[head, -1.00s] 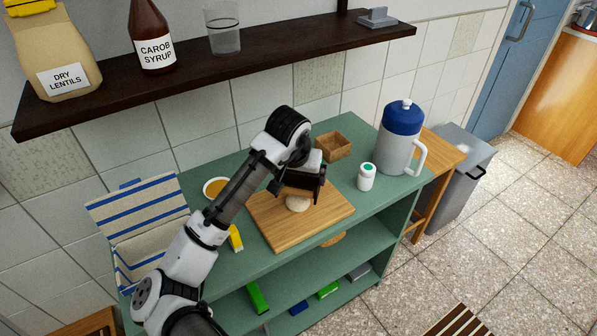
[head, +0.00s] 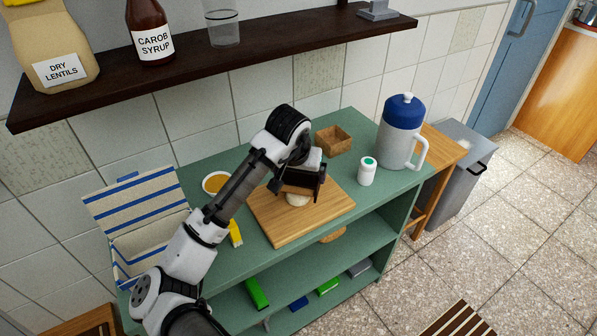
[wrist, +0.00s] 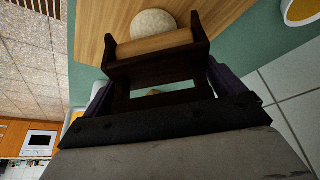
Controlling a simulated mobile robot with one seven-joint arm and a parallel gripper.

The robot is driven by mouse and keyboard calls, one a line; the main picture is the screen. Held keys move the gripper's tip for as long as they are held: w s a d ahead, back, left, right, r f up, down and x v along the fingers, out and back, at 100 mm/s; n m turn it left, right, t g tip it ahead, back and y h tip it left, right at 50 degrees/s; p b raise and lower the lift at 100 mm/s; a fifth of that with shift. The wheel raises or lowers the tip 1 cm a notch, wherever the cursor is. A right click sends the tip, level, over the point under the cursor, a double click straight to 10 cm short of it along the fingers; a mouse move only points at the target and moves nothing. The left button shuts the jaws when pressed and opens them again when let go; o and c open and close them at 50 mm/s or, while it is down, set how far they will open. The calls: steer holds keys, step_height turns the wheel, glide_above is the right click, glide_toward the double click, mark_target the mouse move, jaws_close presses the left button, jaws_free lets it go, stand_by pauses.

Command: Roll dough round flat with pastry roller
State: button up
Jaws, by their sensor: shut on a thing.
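The pastry roller (wrist: 155,44) has a pale wooden cylinder in a dark frame. My gripper (wrist: 160,98) is shut on that frame, and in the head view my gripper (head: 303,172) is over the back part of the cutting board (head: 278,235). The pale dough round (head: 297,200) lies on the board just under the roller and is partly hidden by it. In the wrist view the dough (wrist: 153,23) shows as a disc just beyond the cylinder. I cannot tell whether the roller touches it.
A bowl (head: 215,184) and a yellow item (head: 235,233) are left. A dark shelf (head: 270,50) hangs above.

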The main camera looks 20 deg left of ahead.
steer(key=shift+f+b, duration=0.3)
steer(key=shift+f, duration=0.2)
